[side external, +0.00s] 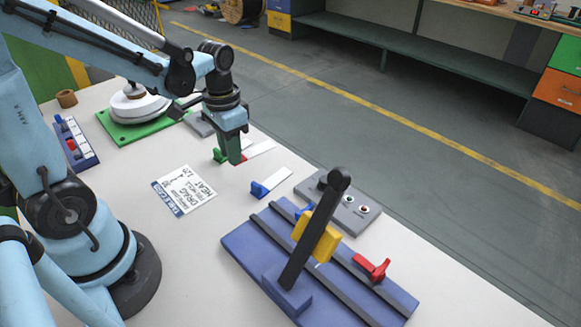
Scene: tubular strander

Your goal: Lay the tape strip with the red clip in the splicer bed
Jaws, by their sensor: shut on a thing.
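My gripper (238,160) points down over the table and is shut on the red clip (243,159) of a white tape strip (260,149). The fingers hide most of the clip, and the strip sticks out to the right. I cannot tell whether the strip is lifted off the table. A green clip (219,156) sits just left of the fingers. A strip with a blue clip (259,189) lies nearer the splicer. The blue splicer bed (245,246) with dark rails is at the lower right, apart from my gripper. Its black lever (318,231) with a yellow block (316,238) stands raised and tilted over it.
A red handle (371,267) and a small blue one (304,210) sit on the splicer. A grey button box (349,211) stands behind it. A printed card (184,190) lies left of the strips. A white reel on a green plate (128,134) is at the back left.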

